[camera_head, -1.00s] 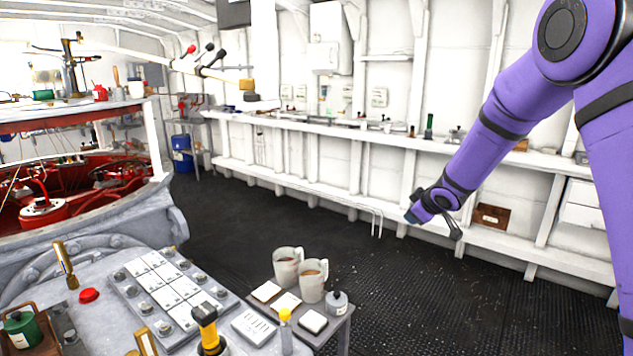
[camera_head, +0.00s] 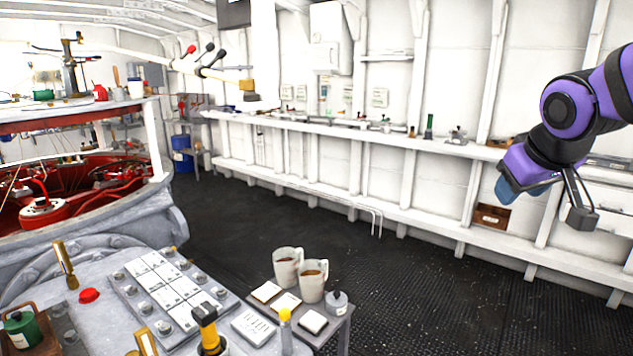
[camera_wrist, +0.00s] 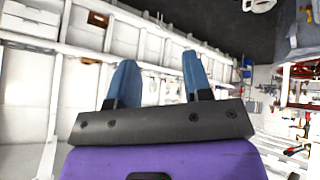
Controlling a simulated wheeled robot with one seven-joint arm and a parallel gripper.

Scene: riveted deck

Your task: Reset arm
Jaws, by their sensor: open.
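My gripper (camera_head: 513,188) is at the right of the head view, in front of the white wall shelving and apart from it. It is raised above the floor and tilted down to the left. In the wrist view my gripper (camera_wrist: 158,82) shows two blue fingers spread apart with nothing between them. It is open and empty. Its purple and dark arm comes in from the right edge of the head view.
White shelves (camera_head: 330,188) run along the back wall, with a brown box (camera_head: 492,216) on the lower one. Two mugs (camera_head: 311,281) stand on a small table at the front. A grey control console (camera_head: 120,310) is at front left. The dark floor (camera_head: 420,275) between is clear.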

